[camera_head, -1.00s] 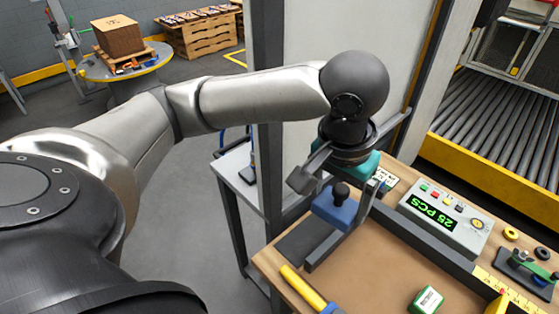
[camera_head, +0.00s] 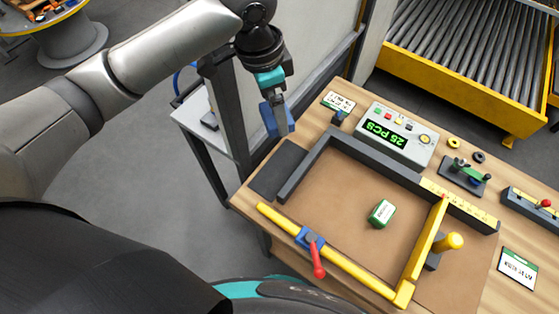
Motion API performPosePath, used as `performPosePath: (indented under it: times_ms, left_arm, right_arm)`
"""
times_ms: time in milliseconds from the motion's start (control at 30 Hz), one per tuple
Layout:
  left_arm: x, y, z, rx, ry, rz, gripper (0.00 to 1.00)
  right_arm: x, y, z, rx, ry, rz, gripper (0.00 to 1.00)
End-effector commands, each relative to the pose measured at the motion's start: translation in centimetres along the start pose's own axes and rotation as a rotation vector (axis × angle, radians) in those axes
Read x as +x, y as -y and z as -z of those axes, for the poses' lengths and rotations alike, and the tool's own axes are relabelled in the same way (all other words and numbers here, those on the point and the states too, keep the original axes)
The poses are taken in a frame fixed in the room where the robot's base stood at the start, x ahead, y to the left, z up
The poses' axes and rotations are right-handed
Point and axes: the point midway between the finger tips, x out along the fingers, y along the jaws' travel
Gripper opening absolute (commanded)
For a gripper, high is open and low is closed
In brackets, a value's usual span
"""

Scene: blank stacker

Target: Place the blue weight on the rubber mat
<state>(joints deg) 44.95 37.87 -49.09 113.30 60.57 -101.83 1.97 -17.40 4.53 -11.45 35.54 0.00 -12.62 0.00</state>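The blue weight (camera_head: 283,122) hangs tilted at the end of my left arm, above and behind the dark rubber mat (camera_head: 272,178). My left gripper (camera_head: 274,102) appears shut on it; its knob and the fingertips' contact are hidden. The mat lies bare at the left end of the wooden bench, beside the grey fence. The weight is apart from the mat. My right gripper is not in view.
A dark grey fence (camera_head: 375,158) and a yellow bar frame (camera_head: 345,268) with a red-handled clamp (camera_head: 316,258) border the brown board. A green-white box (camera_head: 382,213) lies inside. A counter display (camera_head: 395,135) stands behind. A post rises left of the bench.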

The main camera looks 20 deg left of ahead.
Motion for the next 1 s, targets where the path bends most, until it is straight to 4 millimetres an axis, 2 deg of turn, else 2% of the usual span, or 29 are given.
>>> performPosePath:
  times_ms: [33, 233, 367, 800, 1000]
  left_arm:
    - [-0.3, 0.0, 0.4, 0.038, -0.005, -0.006, 0.00]
    - [0.1, 0.1, 0.7, 0.146, -0.007, -0.017, 0.00]
    - [1.3, 0.1, 0.6, 0.165, -0.007, -0.020, 0.00]
    - [11.4, 0.1, -1.0, 0.165, -0.005, -0.021, 0.00]
    - [14.8, 0.1, -1.4, 0.166, -0.008, -0.019, 0.00]
  right_arm:
    - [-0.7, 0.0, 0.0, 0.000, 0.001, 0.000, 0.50]
    - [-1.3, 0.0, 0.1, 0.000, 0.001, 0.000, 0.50]
    - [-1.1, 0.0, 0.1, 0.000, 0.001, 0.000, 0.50]
    - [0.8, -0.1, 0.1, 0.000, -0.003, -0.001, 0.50]
    - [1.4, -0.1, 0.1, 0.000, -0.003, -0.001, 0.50]
